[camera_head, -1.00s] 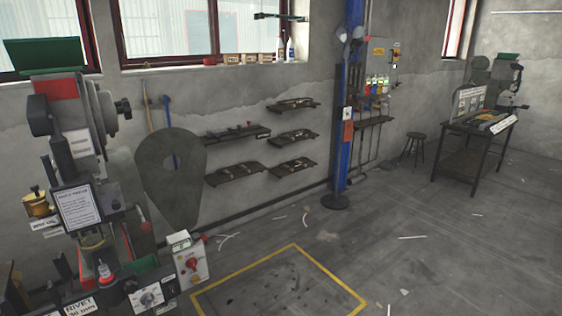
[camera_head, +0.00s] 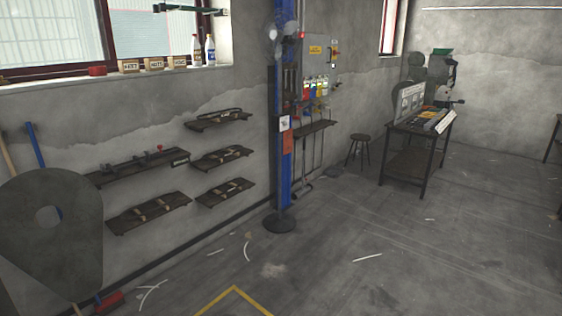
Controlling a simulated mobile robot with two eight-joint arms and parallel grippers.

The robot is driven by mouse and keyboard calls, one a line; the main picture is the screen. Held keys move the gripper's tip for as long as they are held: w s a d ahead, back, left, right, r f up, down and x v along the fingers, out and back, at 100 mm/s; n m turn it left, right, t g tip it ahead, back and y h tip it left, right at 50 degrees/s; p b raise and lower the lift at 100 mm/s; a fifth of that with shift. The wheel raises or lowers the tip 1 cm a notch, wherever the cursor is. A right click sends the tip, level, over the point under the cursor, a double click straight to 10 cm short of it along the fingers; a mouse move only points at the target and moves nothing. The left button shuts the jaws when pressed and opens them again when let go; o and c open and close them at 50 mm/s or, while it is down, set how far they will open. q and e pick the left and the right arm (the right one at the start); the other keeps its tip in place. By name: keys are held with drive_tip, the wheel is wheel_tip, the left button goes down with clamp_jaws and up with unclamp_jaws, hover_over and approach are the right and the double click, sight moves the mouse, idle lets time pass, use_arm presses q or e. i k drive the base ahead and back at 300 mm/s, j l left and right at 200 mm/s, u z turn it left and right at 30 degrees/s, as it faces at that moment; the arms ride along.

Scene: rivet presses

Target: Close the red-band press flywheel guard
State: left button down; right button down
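A large dark grey teardrop-shaped plate with a round hole (camera_head: 50,255), which looks like the flywheel guard, stands at the left edge. The press with the red band is out of view now, so how the plate joins it is hidden. Neither of my grippers is in view.
Wall shelves with tools (camera_head: 150,213) run along the left wall. A blue column (camera_head: 284,120) stands on the floor beyond them. Farther back are a stool (camera_head: 359,150), a dark table (camera_head: 412,165) and another machine (camera_head: 441,75). The middle and right floor is mostly clear, with scattered scraps.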

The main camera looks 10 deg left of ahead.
sight(67, 258)
drive_tip(key=i+u, duration=0.75)
drive_tip(key=i+l+u, duration=0.35)
drive_tip(key=i, duration=0.2)
drive_tip(key=i+j+u, duration=0.2)
drive_tip(key=i+u, duration=0.15)
drive_tip(key=i, duration=0.4)
drive_tip(key=i+u, duration=0.4)
drive_tip(key=i, duration=0.3)
drive_tip(key=i+u, duration=0.1)
drive_tip(key=i, duration=0.55)
drive_tip(key=i+l+u, duration=0.1)
drive_tip(key=i, duration=0.55)
drive_tip(key=l, duration=0.1)
